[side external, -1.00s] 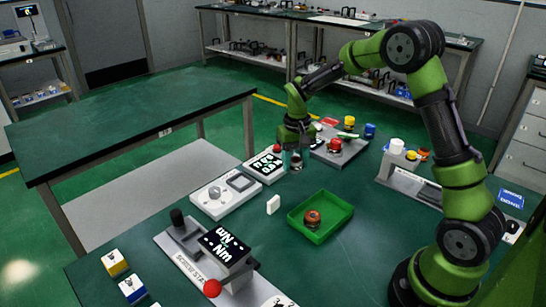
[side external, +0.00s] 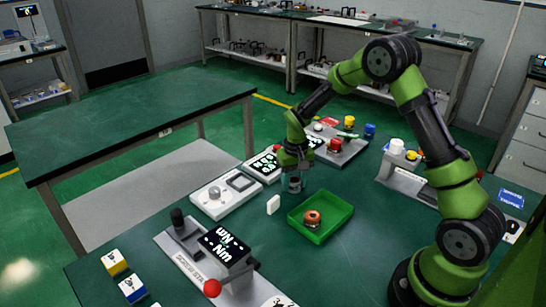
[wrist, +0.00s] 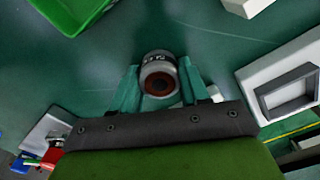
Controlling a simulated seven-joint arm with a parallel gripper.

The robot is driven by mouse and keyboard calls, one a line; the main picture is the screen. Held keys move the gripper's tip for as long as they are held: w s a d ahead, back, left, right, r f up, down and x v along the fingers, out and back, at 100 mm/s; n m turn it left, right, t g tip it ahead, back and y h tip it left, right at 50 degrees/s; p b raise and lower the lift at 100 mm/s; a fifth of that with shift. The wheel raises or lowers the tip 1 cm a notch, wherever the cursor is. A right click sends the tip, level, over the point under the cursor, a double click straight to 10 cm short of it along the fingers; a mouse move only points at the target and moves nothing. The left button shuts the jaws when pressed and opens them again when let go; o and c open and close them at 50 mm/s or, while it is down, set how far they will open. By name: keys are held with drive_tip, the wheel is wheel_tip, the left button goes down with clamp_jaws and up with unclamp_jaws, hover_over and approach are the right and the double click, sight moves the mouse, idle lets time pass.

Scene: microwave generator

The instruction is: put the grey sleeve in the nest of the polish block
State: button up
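The grey sleeve (wrist: 160,72) shows in the wrist view as a short pale cylinder with dark marks and a dark red-brown hole. My gripper (wrist: 162,86) is shut on it, with a teal finger on each side. In the side view my gripper (side external: 295,184) holds the sleeve above the table, left of the green tray. The fingers partly cover the sleeve there. A white block (side external: 226,194) with a round knob and a square grey frame lies to the left; the frame also shows in the wrist view (wrist: 258,102). I cannot tell which block is the polish block.
The green tray (side external: 335,229) holds an orange-and-dark ring (side external: 312,218). A small white block (side external: 273,205) stands between tray and knob block. A grey platform (side external: 345,152) with coloured parts lies behind. A station with a black display (side external: 224,243) and red ball (side external: 212,287) stands in front.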

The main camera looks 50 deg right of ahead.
sight(294, 180)
drive_tip(key=o, duration=0.4)
wheel_tip(294, 180, up, 17)
drive_tip(key=s+a+r+t, duration=0.2)
drive_tip(key=s+a, duration=0.2)
drive_tip(key=s, duration=0.2)
drive_tip(key=s+a+r+n+t+y, duration=0.1)
drive_tip(key=s+a+r+t, duration=0.1)
drive_tip(key=s, duration=0.5)
drive_tip(key=s+a+r+t+y, duration=0.1)
drive_tip(key=s+a+r+t, duration=0.2)
drive_tip(key=s+a, duration=0.3)
drive_tip(key=shift+s+a+r+n, duration=0.1)
drive_tip(key=shift+s+r+n, duration=0.15)
drive_tip(key=shift+s+n, duration=0.05)
drive_tip(key=shift+o, duration=0.5)
drive_tip(key=shift+s+a+f, duration=0.1)
drive_tip(key=shift+s+f, duration=0.1)
drive_tip(key=shift+s, duration=0.15)
